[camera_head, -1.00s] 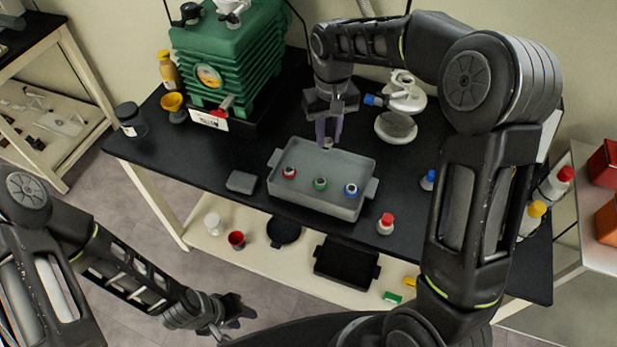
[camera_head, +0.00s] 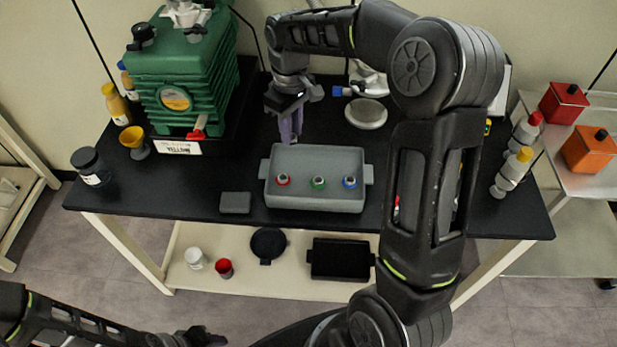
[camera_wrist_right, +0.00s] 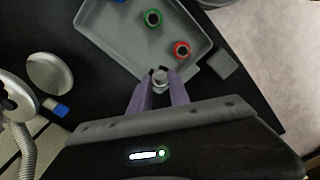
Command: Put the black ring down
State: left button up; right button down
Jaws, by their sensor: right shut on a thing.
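My right gripper (camera_head: 291,137) is above the back left edge of the grey tray (camera_head: 318,200). In the right wrist view it (camera_wrist_right: 159,82) is shut on a small pale, dark-topped piece, taken as the black ring (camera_wrist_right: 160,77), at the tray's rim. In the head view this piece is hardly visible, and I cannot tell whether it touches anything. The tray holds pieces with a red ring (camera_head: 283,181), a green ring (camera_head: 318,182) and a blue ring (camera_head: 350,182). My left gripper (camera_head: 205,339) is low at the bottom edge, and its jaw opening is unclear.
A green machine (camera_head: 185,85) stands left of my right gripper. A round grey plate (camera_head: 366,114) is on the right. A small grey block (camera_head: 235,203) lies left of the tray. A dark jar (camera_head: 90,167) stands at the table's left end. Bare black tabletop lies between.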

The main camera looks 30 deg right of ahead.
jog(key=s+d+r+n+b, duration=0.1)
jog(key=s+d+n, duration=0.1)
jog(key=d+n, duration=0.3)
jog(key=shift+d+n, duration=0.4)
jog(key=shift+n, duration=0.5)
jog(key=shift+s, duration=0.1)
send_over(317, 163)
jog(key=shift+f, duration=3.15)
jog(key=shift+f+p, duration=0.5)
jog(key=shift+f, duration=1.35)
jog(key=shift+f, duration=0.2)
jog(key=c, duration=1.2)
grip_release()
jog(key=shift+c, duration=0.2)
